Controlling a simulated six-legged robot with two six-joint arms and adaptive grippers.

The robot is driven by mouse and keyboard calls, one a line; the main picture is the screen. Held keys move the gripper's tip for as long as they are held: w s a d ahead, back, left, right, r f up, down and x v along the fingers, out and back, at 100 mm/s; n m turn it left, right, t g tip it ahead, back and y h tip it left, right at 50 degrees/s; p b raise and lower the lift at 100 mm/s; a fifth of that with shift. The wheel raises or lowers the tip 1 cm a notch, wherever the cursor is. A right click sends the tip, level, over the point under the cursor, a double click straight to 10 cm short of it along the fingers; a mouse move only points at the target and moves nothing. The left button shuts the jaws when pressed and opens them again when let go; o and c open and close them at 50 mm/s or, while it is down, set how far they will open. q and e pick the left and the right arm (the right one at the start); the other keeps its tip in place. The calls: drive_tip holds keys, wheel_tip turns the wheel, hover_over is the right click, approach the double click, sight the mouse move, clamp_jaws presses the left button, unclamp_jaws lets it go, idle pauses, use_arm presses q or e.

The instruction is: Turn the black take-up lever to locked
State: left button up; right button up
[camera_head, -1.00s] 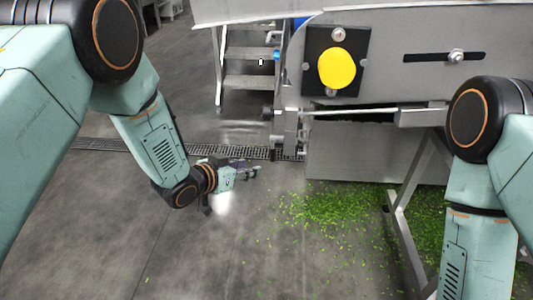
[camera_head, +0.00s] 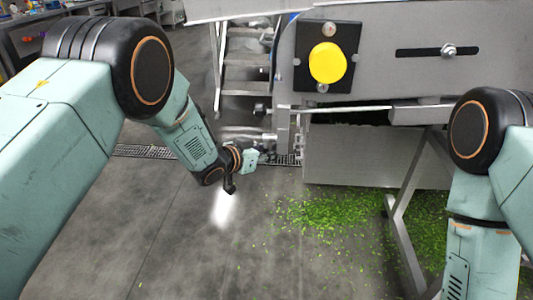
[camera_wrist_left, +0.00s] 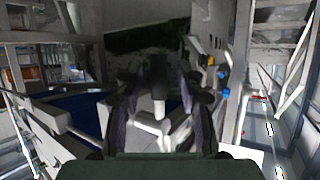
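My left gripper (camera_head: 268,156) is at the left end of the machine, low beside its frame, and small in the head view. In the left wrist view the fingers of my left gripper (camera_wrist_left: 160,112) stand apart. A dark upright piece with a pale lower end, probably the black take-up lever (camera_wrist_left: 157,70), shows between and beyond them. I cannot tell whether they touch it. I cannot make out the lever's setting, nor pick it out surely in the head view. My right gripper is outside the frames.
The grey machine (camera_head: 385,85) fills the upper right, with a yellow button (camera_head: 327,62) on a black plate. Metal steps (camera_head: 247,72) stand behind. Green scraps (camera_head: 350,215) litter the floor below. A floor drain (camera_head: 143,151) crosses at left, with open floor in front.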

use_arm(q)
drive_tip(key=shift+s, duration=0.1)
drive_tip(key=shift+c, duration=0.4)
clamp_jaws()
